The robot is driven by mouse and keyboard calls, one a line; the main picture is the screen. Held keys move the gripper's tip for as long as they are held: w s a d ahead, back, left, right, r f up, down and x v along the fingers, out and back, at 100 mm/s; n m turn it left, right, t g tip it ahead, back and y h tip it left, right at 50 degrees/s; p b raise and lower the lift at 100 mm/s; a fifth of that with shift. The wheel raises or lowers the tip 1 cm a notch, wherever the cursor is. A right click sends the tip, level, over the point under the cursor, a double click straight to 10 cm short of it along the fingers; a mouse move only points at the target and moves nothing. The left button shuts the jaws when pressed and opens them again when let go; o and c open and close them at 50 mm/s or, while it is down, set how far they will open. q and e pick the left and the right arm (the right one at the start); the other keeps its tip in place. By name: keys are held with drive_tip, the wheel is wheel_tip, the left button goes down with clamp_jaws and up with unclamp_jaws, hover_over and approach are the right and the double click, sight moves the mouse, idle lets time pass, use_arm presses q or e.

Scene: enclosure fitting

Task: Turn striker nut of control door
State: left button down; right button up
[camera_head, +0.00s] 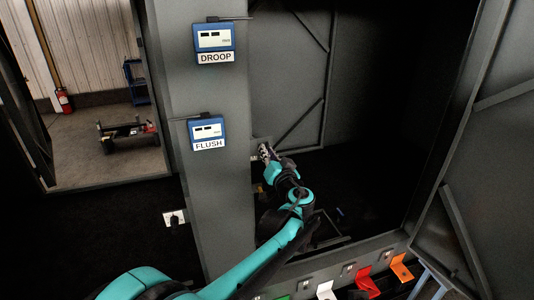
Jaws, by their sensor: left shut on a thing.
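My left arm, teal and black, comes in from the lower left and reaches up to the inner edge of the grey cabinet post (222,185). My left gripper (265,153) is at a small light bracket (255,158) on that edge, just right of the FLUSH gauge. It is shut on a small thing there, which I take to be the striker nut. The nut itself is hidden by the fingers and too small to make out. My right gripper is not in view.
Blue gauges labelled DROOP (213,40) and FLUSH (208,132) are fixed to the post. The dark cabinet opening lies to the right, with a grey door (480,150) at the far right. Coloured tabs, including an orange one (401,268), line the bottom sill.

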use_arm(q)
drive_tip(key=shift+f, duration=0.1)
idle(0.3)
drive_tip(key=c, duration=1.6)
unclamp_jaws()
drive_tip(key=v, duration=1.2)
